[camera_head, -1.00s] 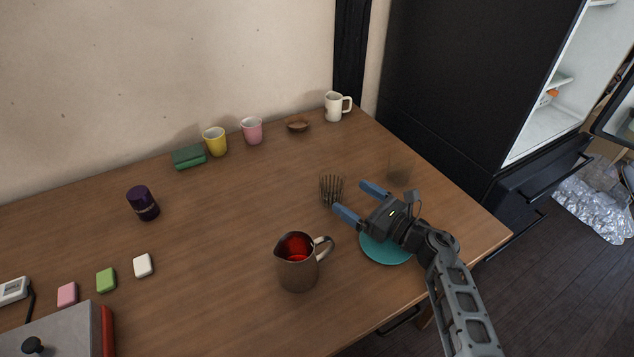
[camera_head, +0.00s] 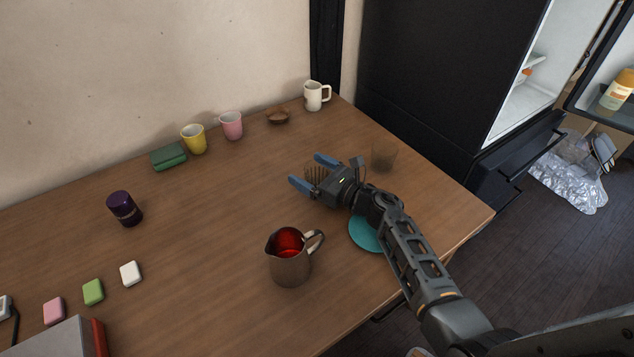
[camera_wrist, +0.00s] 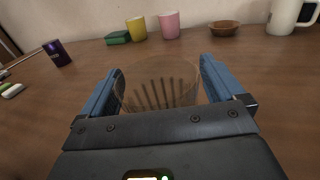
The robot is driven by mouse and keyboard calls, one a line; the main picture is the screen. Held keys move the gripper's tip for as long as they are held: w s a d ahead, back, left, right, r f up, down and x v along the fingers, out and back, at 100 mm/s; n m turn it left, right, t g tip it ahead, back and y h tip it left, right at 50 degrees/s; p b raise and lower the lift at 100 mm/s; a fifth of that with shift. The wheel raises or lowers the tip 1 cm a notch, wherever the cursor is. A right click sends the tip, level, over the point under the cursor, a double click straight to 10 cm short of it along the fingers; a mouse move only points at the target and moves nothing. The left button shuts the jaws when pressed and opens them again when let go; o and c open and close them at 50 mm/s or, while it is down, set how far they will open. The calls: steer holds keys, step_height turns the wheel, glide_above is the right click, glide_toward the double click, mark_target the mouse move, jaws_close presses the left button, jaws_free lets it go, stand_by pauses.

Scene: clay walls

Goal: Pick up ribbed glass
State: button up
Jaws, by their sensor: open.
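The ribbed glass (camera_head: 314,174) is clear with dark vertical ribs and stands upright on the wooden table. In the wrist view the ribbed glass (camera_wrist: 158,84) is between the two blue fingers, with a small gap at the right finger. My gripper (camera_head: 307,172) is open around it; in the head view its body and fingers partly cover the glass. In the wrist view my gripper (camera_wrist: 155,88) has its fingers on either side of the glass. The lower part of the glass is hidden by the gripper body there.
A metal pitcher (camera_head: 291,262) with red contents stands in front, and a teal plate (camera_head: 366,234) lies under my arm. A plain glass (camera_head: 383,158) stands to the right. Yellow (camera_head: 194,140) and pink (camera_head: 231,126) cups, a wooden bowl (camera_head: 277,117) and a white mug (camera_head: 315,96) line the back.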

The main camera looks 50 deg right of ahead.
steer(key=c, duration=1.1)
steer(key=shift+c, duration=0.2)
